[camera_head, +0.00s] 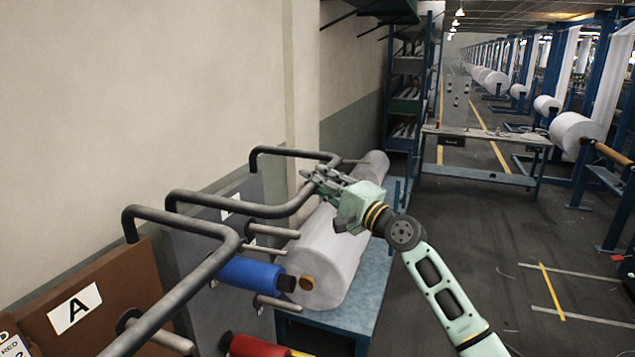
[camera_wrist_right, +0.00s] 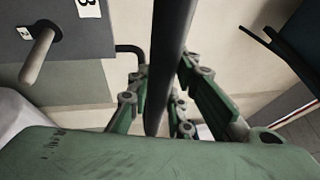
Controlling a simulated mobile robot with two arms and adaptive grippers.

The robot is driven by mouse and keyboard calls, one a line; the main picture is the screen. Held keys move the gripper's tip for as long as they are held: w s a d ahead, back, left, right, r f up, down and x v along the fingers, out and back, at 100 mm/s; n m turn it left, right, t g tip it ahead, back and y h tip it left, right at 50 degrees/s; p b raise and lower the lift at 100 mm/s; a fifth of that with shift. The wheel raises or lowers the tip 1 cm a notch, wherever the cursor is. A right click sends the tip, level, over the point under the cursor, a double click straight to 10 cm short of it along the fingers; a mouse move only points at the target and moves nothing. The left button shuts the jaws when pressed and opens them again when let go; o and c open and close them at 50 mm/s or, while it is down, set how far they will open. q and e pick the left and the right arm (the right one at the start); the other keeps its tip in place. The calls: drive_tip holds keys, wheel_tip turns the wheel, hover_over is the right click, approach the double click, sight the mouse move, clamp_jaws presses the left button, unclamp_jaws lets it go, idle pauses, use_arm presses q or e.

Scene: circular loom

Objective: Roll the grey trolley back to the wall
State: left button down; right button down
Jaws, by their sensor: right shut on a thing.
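The grey trolley (camera_head: 190,262) shows in the head view as an upright grey panel with pegs and a dark bent handle bar (camera_head: 240,208). A grey panel with a "B" label (camera_wrist_right: 65,65) and a peg shows in the right wrist view. The trolley's base and wheels are hidden. My left gripper is not in view.
A brown panel marked A (camera_head: 110,270) stands at left with its own handle. A blue spool (camera_head: 250,274) and a red spool (camera_head: 258,346) sit on pegs. A large white roll (camera_head: 335,250) lies on a blue bench (camera_head: 375,290). The beige wall (camera_head: 130,90) is behind; the aisle is open at right.

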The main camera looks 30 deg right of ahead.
drive_tip(key=shift+a+f, duration=0.1)
drive_tip(key=shift+f, duration=0.05)
drive_tip(key=shift+w+a, duration=1.1)
drive_tip(key=shift+w, duration=0.1)
drive_tip(key=c, duration=1.6)
unclamp_jaws()
drive_tip(key=shift+o, duration=0.2)
drive_tip(key=v, duration=1.2)
